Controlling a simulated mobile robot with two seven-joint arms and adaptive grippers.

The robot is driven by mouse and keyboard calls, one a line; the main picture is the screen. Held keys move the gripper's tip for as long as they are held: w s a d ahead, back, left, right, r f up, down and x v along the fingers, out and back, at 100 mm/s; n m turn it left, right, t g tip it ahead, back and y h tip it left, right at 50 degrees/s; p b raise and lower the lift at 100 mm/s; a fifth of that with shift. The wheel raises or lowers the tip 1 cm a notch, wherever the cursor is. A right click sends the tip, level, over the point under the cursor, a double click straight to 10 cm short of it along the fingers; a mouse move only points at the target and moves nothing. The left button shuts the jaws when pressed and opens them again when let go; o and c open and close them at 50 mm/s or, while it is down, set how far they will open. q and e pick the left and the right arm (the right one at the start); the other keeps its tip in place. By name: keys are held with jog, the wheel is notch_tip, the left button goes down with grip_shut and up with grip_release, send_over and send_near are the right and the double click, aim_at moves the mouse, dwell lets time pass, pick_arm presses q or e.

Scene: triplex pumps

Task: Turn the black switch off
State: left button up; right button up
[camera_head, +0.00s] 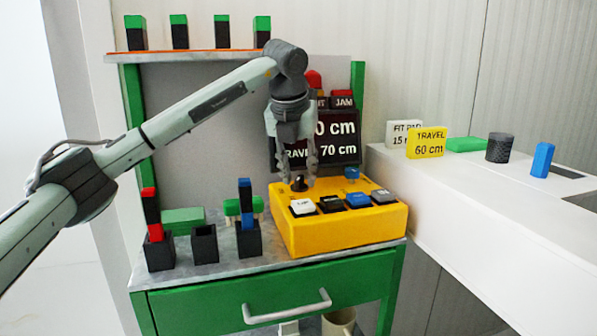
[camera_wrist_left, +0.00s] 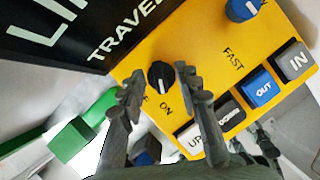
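The black switch (camera_wrist_left: 160,75) is a round black knob on the yellow control box (camera_head: 345,230). In the left wrist view a pale mark on it appears to point toward the printed word ON; the other label is partly hidden by a finger. In the head view the switch (camera_head: 299,184) shows at the box's back left. My left gripper (camera_head: 297,178) points down over it. In the left wrist view its fingertips (camera_wrist_left: 160,82) are spread apart, one on each side of the switch, with gaps visible. I cannot tell how far above the panel they are.
Push buttons, including a white one (camera_head: 303,207), line the box's front. A blue knob (camera_head: 352,173) sits at its back right. A dark display (camera_head: 335,140) stands close behind. Black holders (camera_head: 204,244) with blocks stand left, and a white counter (camera_head: 480,190) lies right.

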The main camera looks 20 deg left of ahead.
pick_arm(q)
grip_shut()
jog(key=m+h, duration=0.1)
jog(key=m, duration=0.2)
jog(key=shift+a, duration=0.1)
dwell(0.4)
grip_release()
